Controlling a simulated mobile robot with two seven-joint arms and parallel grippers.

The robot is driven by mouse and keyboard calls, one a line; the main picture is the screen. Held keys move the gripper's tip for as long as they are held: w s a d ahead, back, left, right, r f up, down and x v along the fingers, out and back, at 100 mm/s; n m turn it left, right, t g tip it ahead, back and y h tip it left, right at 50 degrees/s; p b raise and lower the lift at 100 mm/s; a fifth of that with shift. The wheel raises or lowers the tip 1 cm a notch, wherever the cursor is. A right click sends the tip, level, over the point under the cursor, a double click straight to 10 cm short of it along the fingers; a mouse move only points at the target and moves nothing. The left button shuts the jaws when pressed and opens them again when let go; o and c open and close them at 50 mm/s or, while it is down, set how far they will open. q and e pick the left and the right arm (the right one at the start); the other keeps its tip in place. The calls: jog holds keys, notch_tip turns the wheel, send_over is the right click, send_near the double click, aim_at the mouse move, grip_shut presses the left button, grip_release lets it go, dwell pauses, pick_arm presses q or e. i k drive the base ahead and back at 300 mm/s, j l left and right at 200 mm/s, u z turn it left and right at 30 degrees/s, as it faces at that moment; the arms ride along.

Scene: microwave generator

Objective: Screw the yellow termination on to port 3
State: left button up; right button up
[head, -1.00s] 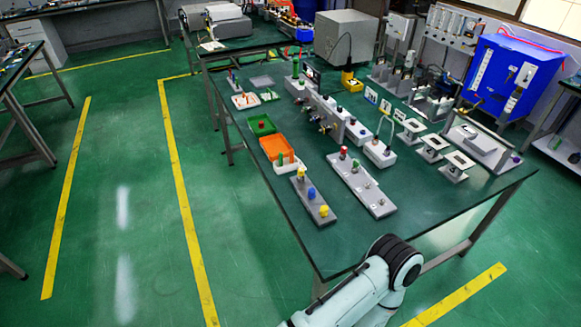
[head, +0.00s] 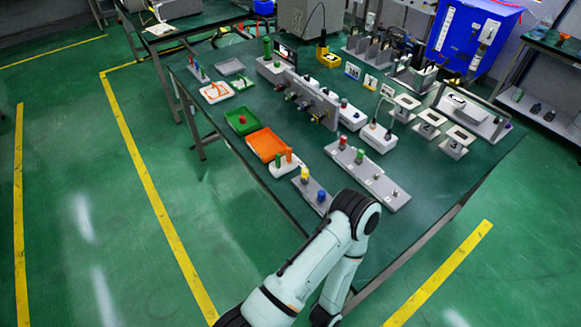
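A grey strip (head: 313,189) near the table's front edge carries a small yellow piece (head: 305,174) and a blue cap (head: 321,196). Its near end is hidden behind my raised arm, and no further yellow cap shows there. To its right lies a longer grey plate (head: 368,172) with a red cap (head: 342,143), a green cap (head: 359,156) and two bare metal ports, the nearer-to-green one (head: 377,177) and the end one (head: 394,192). Port numbers are too small to read. Neither gripper's fingers can be seen; one arm's bent links rise from the bottom.
An orange tray (head: 267,144), a green tray (head: 242,122) and a white holder (head: 285,166) with coloured pegs stand left of the strip. A white box (head: 378,137) with a cable loop stands behind the plate. The table's front right is clear.

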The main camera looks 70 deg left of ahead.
aim_at(305, 172)
jog(key=k+j, duration=0.15)
jog(key=j, duration=0.25)
jog(key=k+j, duration=0.1)
jog(key=j, duration=0.3)
jog(key=k+j, duration=0.15)
jog(key=j, duration=0.25)
jog(key=k+j, duration=0.15)
jog(key=j, duration=0.25)
jog(key=k+j, duration=0.15)
jog(key=j, duration=0.25)
